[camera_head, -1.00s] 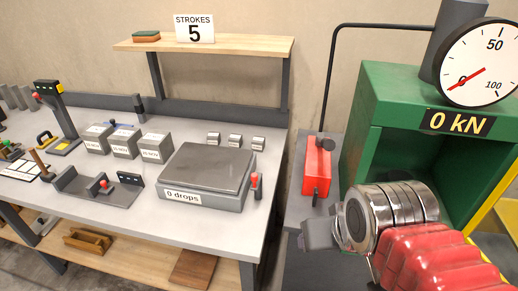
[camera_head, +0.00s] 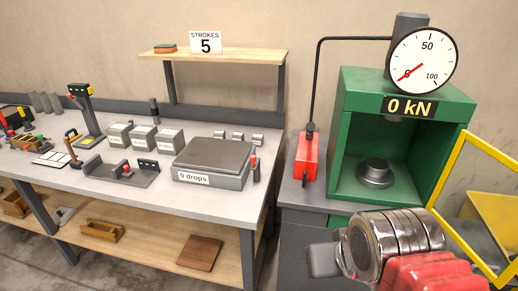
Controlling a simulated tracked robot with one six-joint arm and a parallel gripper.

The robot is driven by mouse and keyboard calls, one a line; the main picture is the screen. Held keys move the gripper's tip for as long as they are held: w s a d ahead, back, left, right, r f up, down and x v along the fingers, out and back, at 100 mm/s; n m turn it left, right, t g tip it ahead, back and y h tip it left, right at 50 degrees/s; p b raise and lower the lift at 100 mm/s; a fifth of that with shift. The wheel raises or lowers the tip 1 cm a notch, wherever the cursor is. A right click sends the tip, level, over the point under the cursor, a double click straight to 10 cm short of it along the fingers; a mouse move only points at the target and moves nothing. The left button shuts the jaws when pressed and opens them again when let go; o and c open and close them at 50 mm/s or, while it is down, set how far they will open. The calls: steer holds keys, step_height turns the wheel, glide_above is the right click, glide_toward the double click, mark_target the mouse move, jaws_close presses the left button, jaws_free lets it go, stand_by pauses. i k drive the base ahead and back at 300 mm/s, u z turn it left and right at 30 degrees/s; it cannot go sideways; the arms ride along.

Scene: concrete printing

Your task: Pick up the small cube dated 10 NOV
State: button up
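Three small grey cubes stand in a row at the back of the bench, behind the flat "0 drops" plate: a left one (camera_head: 219,135), a middle one (camera_head: 238,136) and a right one (camera_head: 257,139). Their fronts have pale labels, too small to read, so I cannot tell which is dated 10 NOV. My arm's metal and red links fill the lower right. A dark grey block at the arm's left end, seemingly part of my gripper (camera_head: 323,260), is in front of the press cabinet, well apart from the cubes. Its fingers cannot be made out.
Three larger labelled cubes (camera_head: 142,138) stand left of the "0 drops" device (camera_head: 214,165). A shelf (camera_head: 225,58) with a "STROKES 5" sign overhangs the back. A green press (camera_head: 355,125) reading 0 kN, a red pump (camera_head: 306,158) and a yellow-framed door (camera_head: 455,170) are at right.

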mark_target(257, 138)
steer(key=k, duration=0.5)
steer(key=u, duration=0.5)
steer(key=i, duration=0.7)
steer(key=u, duration=1.1)
steer(key=i, duration=2.1)
steer(key=z, duration=0.15)
